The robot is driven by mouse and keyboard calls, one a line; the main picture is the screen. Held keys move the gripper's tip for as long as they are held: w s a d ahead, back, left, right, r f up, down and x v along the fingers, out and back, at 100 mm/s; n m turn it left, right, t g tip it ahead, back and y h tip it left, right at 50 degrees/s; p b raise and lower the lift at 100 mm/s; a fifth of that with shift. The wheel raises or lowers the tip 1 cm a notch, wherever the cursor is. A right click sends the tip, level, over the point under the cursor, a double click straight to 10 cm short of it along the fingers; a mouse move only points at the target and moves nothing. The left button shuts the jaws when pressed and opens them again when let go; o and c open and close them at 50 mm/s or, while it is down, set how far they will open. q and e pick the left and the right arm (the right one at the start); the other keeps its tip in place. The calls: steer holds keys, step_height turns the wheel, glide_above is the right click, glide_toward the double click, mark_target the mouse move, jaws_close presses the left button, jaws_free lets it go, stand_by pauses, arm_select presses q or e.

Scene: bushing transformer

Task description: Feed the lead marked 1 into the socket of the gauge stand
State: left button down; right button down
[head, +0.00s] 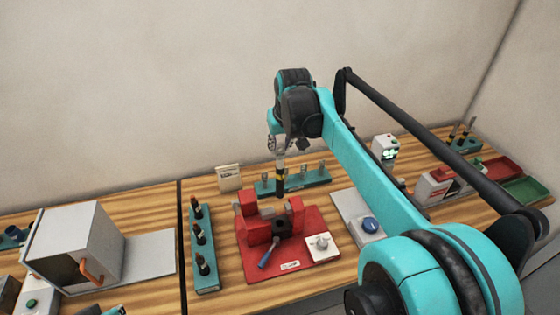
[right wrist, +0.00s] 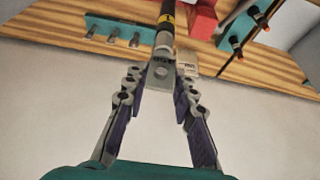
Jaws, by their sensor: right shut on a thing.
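My right gripper (head: 278,150) is shut on the lead marked 1 (head: 281,181), a dark rod with a yellow band and a grey tab at its top. The lead hangs nearly upright above the bench, over the red clamp block (head: 256,232) in the head view. In the right wrist view, the fingers (right wrist: 160,82) close on the tab, and the yellow band (right wrist: 166,18) shows a 1. A black square piece with a dark opening (head: 283,227) sits at the red block, below the lead's tip and apart from it. I cannot tell which fixture is the gauge stand. My left gripper is not in view.
A teal rack (head: 204,279) with several dark leads stands left of the red base plate (head: 310,217). A teal rack with grey pegs (head: 310,178) stands behind. A blue knob (head: 370,225), a green-lit display (head: 388,154) and trays are right; a grey box (head: 88,240) is left.

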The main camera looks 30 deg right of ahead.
step_height(320, 180, up, 5)
steer(key=shift+f, duration=0.15)
step_height(320, 180, up, 7)
steer(key=p, duration=0.6)
steer(key=shift+f, duration=0.1)
